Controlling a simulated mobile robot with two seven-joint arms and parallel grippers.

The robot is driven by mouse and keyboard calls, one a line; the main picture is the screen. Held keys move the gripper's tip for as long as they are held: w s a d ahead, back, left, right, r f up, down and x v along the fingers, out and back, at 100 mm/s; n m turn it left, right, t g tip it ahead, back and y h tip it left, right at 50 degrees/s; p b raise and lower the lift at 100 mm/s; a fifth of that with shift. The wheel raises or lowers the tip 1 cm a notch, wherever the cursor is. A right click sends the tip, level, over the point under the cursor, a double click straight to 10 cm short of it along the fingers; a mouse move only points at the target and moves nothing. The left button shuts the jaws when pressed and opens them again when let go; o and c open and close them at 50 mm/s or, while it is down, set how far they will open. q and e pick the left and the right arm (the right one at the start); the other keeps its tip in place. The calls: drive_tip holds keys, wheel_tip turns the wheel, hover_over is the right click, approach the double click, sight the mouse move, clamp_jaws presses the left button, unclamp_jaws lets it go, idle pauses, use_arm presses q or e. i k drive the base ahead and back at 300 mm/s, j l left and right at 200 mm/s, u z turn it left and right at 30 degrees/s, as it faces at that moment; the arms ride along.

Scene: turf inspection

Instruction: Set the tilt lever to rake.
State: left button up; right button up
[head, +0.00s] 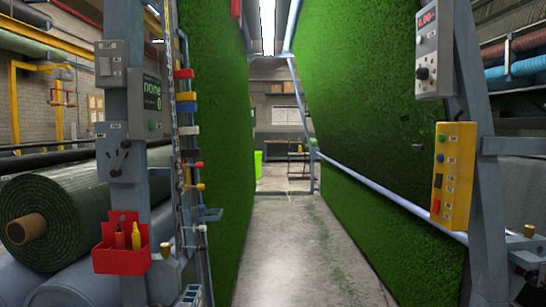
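A grey plate (108,166) on the left post carries a small dark lever (121,158), which may be the tilt lever. The lever slants, with its dark knob at the upper right. Small white labels sit around it, too small to read, so I cannot tell which setting it points to. Neither of my grippers shows in the head view.
A red caddy (121,244) hangs below. A yellow button box (453,175) and a grey dial box (433,55) are on the right post. The concrete aisle (295,245) between turf panels is clear.

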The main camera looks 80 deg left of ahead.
sight(125, 144)
drive_tip(key=u, duration=3.45)
